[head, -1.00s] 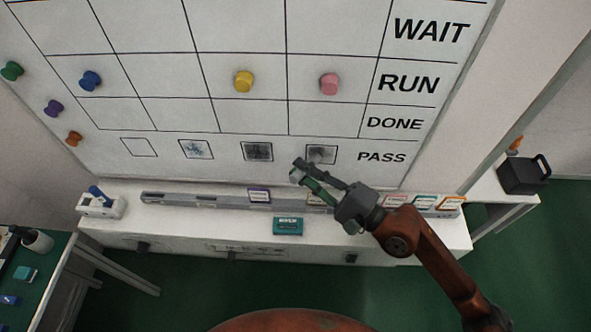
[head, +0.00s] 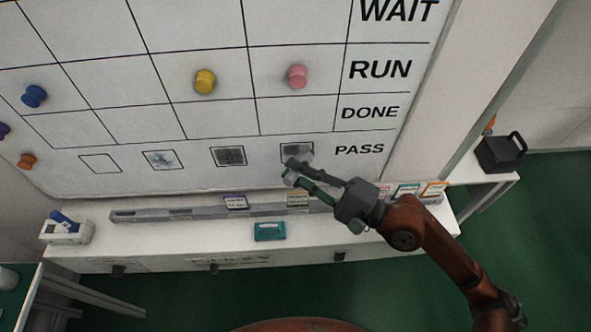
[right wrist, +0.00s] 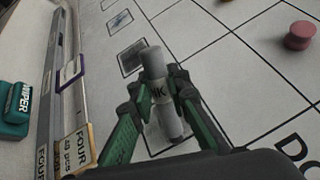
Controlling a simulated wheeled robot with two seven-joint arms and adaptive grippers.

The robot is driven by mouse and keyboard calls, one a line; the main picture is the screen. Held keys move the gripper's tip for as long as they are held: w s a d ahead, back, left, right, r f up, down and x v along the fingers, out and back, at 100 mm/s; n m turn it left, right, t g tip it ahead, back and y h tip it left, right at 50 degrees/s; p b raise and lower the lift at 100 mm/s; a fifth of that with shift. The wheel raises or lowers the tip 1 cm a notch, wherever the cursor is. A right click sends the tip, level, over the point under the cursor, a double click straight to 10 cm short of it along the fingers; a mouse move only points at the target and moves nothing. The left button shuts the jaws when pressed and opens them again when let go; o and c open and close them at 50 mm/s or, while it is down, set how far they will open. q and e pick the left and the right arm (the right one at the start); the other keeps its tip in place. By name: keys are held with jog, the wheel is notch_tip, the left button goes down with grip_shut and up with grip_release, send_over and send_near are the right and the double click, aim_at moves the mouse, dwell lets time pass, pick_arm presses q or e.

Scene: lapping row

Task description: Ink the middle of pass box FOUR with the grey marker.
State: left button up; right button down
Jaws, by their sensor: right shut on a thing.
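My right gripper (head: 297,175) is in front of the board's lower edge, shut on a grey marker (right wrist: 155,66). The marker, with dark lettering on its side, lies between the green-padded fingers in the right wrist view. The marker and fingers cover much of that box in the right wrist view. I cannot tell whether the marker touches the board. My left gripper is not in view.
Pass boxes to the left are a dark one (head: 229,156), a blue-scribbled one (head: 162,160) and an empty one (head: 100,163). A teal wiper (head: 270,231) lies on the shelf below. Yellow (head: 204,81) and pink (head: 297,76) magnets sit higher up.

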pick_arm(q)
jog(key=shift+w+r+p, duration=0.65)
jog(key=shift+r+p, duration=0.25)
jog(key=shift+p, duration=0.05)
pick_arm(e)
jog(key=shift+s, duration=2.95)
pick_arm(q)
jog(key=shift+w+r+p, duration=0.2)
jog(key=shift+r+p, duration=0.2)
jog(key=shift+p, duration=0.05)
pick_arm(e)
jog(key=s, duration=0.3)
jog(key=w+a+f+p, duration=0.1)
jog(key=w+a+f, duration=0.1)
jog(key=a, duration=0.5)
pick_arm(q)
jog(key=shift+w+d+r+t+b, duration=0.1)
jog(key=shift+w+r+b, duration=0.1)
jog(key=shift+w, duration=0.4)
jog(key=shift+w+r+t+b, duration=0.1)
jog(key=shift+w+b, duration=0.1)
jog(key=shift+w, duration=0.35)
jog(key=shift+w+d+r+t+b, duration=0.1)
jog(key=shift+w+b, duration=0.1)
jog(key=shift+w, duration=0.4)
pick_arm(e)
jog(key=shift+w+a, duration=0.15)
jog(key=shift+w, duration=2.65)
